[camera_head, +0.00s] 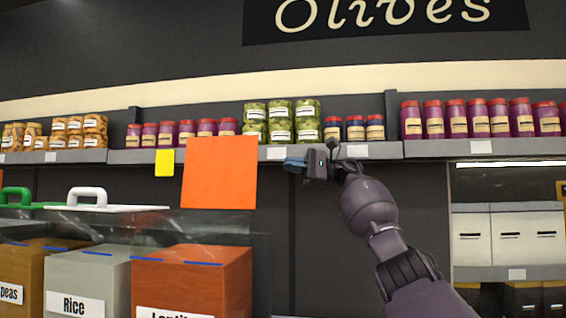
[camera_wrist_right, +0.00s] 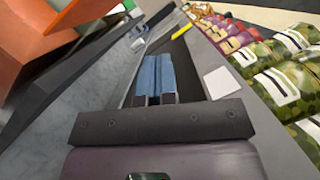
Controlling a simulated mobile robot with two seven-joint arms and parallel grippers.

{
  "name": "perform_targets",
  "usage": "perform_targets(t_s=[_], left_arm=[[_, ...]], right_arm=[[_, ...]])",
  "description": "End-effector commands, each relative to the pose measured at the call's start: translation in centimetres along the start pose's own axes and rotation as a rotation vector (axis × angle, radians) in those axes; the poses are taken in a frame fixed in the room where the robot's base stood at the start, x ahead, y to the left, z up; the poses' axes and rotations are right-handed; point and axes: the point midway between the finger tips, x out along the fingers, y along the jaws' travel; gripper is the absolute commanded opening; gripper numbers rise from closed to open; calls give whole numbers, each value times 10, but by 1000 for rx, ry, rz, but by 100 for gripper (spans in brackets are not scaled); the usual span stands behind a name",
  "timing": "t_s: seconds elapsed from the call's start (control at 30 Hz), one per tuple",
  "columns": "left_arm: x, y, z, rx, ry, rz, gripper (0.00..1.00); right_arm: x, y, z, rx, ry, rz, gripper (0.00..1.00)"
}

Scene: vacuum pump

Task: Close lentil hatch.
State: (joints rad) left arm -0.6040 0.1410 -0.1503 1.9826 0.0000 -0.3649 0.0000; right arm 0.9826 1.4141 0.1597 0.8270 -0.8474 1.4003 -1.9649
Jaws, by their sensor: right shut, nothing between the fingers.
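The lentil hatch (camera_head: 219,172) is a flat orange panel standing raised above the orange lentil bin (camera_head: 205,285), whose label is cut off by the lower edge. My right gripper (camera_head: 293,165) is just right of the hatch in the head view, near shelf-edge height, and apart from it in the picture. Its blue fingers (camera_wrist_right: 155,78) are shut and empty in the right wrist view. Orange surfaces (camera_wrist_right: 28,40) also show at the upper left there. My left gripper is not in view.
The rice bin (camera_head: 85,278) stands left of the lentil bin; a white handle (camera_head: 87,197) shows above it. A shelf (camera_head: 340,151) with jars runs behind my gripper. Right of the lentil bin, the space before the dark wall is open.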

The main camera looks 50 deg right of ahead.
Motion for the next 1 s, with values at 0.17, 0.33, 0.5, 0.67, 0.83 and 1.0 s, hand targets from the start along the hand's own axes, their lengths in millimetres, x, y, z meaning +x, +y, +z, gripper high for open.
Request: perform_targets(t_s=[0.17,0.33,0.5,0.67,0.83,1.0], left_arm=[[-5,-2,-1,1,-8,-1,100],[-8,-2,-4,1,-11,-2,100],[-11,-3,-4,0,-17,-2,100],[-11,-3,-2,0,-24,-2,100],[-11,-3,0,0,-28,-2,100],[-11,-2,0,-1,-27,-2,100]], right_arm=[[32,-1,1,0,-4,2,0],[63,-1,2,0,-5,1,0],[88,-1,6,-3,-3,2,0],[101,0,19,-1,-1,2,0],[108,0,27,0,-1,1,0],[110,0,29,0,-1,1,0]])
